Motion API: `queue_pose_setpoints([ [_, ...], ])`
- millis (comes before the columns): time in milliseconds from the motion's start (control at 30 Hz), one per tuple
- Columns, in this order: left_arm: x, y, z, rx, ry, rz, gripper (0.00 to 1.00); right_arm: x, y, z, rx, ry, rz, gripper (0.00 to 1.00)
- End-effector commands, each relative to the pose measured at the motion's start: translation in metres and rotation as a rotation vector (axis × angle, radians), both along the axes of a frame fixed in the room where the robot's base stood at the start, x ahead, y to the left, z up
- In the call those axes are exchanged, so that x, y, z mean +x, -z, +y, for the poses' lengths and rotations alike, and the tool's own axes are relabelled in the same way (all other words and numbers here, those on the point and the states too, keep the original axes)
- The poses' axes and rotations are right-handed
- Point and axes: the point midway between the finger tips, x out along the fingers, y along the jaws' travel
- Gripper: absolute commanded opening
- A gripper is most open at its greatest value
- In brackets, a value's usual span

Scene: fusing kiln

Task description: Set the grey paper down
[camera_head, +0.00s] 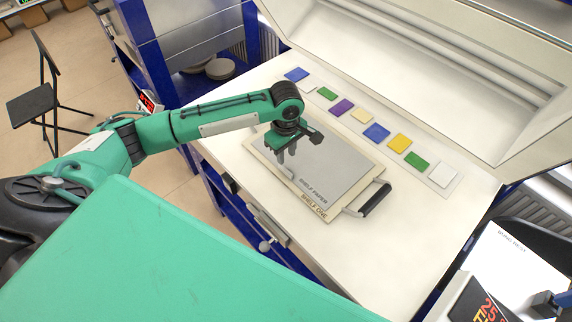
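The grey paper (325,168), marked "SHELF PAPER", appears to lie flat on a cream board (259,180) marked "SHELF ONE". Its left part is partly hidden by my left gripper. My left gripper (286,154) points down over the left part of the paper, with its fingers at or just above the sheet. I cannot tell whether the fingers touch or grip the paper, or how far apart they are. My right gripper is not in view.
The board has a black-handled bracket (375,199) at its right. A strip of coloured squares (376,132) lies behind it on the white worktop (375,262). A raised lid (420,70) stands at the back. A white sheet (510,262) lies at lower right.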

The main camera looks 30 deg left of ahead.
Motion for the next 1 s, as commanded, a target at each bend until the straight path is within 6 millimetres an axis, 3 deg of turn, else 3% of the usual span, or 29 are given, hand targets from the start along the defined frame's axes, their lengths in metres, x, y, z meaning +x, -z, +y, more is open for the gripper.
queue_pose_setpoints([
  [100, 0.000, -0.021, 0.000, -0.001, 0.000, -0.002, 0.29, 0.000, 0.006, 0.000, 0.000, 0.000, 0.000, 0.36],
  [300, 0.000, -0.043, 0.000, 0.000, 0.000, 0.000, 0.29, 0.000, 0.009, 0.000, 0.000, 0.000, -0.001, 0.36],
  [1000, 0.000, -0.046, 0.000, 0.000, -0.001, 0.002, 0.29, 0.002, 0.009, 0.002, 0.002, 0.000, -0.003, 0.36],
])
